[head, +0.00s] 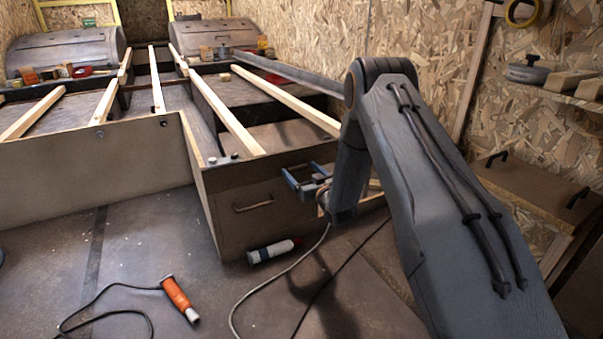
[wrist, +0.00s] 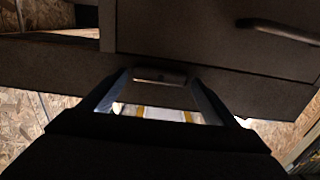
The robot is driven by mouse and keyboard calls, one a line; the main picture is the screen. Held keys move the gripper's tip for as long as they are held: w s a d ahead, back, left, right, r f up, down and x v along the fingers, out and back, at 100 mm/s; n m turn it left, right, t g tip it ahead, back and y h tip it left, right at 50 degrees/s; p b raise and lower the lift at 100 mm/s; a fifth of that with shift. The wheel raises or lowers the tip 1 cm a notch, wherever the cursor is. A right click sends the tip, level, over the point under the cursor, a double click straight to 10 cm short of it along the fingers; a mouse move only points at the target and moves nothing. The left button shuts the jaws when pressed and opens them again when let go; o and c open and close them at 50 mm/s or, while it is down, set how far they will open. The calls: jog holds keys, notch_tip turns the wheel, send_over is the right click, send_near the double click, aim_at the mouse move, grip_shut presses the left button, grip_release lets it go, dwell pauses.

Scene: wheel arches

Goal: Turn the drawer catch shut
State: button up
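The drawer (head: 235,220), a brown panel with a dark bar handle (head: 253,204), is set in the end of the bench frame and looks pushed in. In the wrist view the drawer front (wrist: 205,45) fills the top, with its handle (wrist: 280,29) at the upper right. My gripper (head: 303,173) is at the drawer's right side, its blue fingers apart. In the wrist view my gripper (wrist: 160,73) has a small pale bar, possibly the catch (wrist: 160,76), between its fingertips. I cannot tell its angle or whether the fingers touch it. My arm hides the area right of the drawer in the head view.
A white-and-dark cylinder (head: 274,250) lies on the floor below the drawer. An orange tool (head: 179,298) with a cable lies further left. Wooden slats (head: 228,118) cross the frame. A shelf (head: 555,90) is at the right. The floor at front left is mostly clear.

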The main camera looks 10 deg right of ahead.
jog(key=c, duration=0.8)
jog(key=shift+c, duration=0.2)
jog(key=shift+n+p, duration=0.35)
jog(key=shift+n, duration=0.05)
jog(key=n+p, duration=0.2)
jog(key=n, duration=0.1)
jog(key=shift+s+a+n+p, duration=0.1)
jog(key=shift+a+n+p, duration=0.05)
jog(key=shift+n+p, duration=0.25)
jog(key=n+p, duration=0.2)
jog(key=n, duration=0.2)
jog(key=n+p, duration=0.1)
jog(key=n, duration=0.1)
jog(key=n+p, duration=0.1)
jog(key=n, duration=0.2)
jog(key=shift+a+f+p, duration=0.15)
jog(key=shift+f+p, duration=0.05)
jog(key=shift+p, duration=0.15)
jog(key=n+p, duration=0.1)
jog(key=n, duration=0.3)
jog(key=shift+f+p, duration=0.15)
jog(key=shift+p, duration=0.15)
jog(key=shift+n, duration=0.3)
